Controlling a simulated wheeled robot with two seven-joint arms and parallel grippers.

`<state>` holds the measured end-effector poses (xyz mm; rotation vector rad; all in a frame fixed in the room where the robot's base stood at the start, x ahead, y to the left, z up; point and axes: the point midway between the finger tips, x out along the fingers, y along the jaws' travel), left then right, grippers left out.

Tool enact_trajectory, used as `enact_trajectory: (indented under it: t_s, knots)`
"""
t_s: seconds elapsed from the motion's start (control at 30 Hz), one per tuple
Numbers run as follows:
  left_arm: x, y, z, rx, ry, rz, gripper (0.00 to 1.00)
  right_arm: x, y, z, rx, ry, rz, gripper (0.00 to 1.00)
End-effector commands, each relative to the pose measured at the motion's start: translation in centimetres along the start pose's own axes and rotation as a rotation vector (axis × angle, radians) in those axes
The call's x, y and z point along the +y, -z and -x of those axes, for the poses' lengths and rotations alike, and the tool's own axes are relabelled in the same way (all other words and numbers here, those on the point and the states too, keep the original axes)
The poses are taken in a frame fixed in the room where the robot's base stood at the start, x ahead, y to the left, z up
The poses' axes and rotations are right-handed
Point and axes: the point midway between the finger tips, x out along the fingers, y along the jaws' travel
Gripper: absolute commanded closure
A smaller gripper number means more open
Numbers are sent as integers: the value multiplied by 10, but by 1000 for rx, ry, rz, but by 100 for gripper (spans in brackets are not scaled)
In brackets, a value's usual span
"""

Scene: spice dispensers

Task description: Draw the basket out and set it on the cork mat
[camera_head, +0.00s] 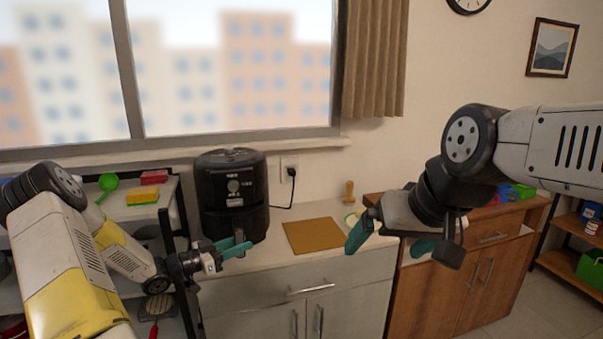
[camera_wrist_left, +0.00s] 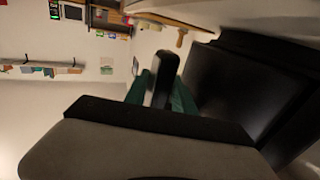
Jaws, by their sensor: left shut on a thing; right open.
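A black air fryer (camera_head: 230,190) stands on the white counter below the window. Its basket (camera_head: 239,226) is in the lower front; how far in it sits is hard to tell. My left gripper (camera_head: 236,247) is shut on the basket's handle; the handle (camera_wrist_left: 164,80) also shows between the green fingers in the left wrist view, with the dark fryer body at right. The cork mat (camera_head: 313,235) lies flat and bare on the counter right of the fryer. My right gripper (camera_head: 388,240) is open and empty, in the air right of the mat.
A wooden pepper-mill-like item (camera_head: 349,191) and a pale round item (camera_head: 351,219) stand behind the mat's right side. A shelf with a yellow sponge (camera_head: 143,197), a red box (camera_head: 154,176) and a green ladle (camera_head: 107,183) is left of the fryer. A wooden cabinet (camera_head: 470,262) stands at right.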

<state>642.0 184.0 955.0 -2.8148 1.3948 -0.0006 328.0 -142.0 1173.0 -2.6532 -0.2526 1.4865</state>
Motion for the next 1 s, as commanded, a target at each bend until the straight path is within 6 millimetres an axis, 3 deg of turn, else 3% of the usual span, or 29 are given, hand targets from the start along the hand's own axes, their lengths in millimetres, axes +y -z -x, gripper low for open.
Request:
enact_trajectory:
  t_s: [1.0]
  knots:
    - [22, 0, 10, -1, 2, 1, 100, 0, 0, 0, 0, 0, 0, 0]
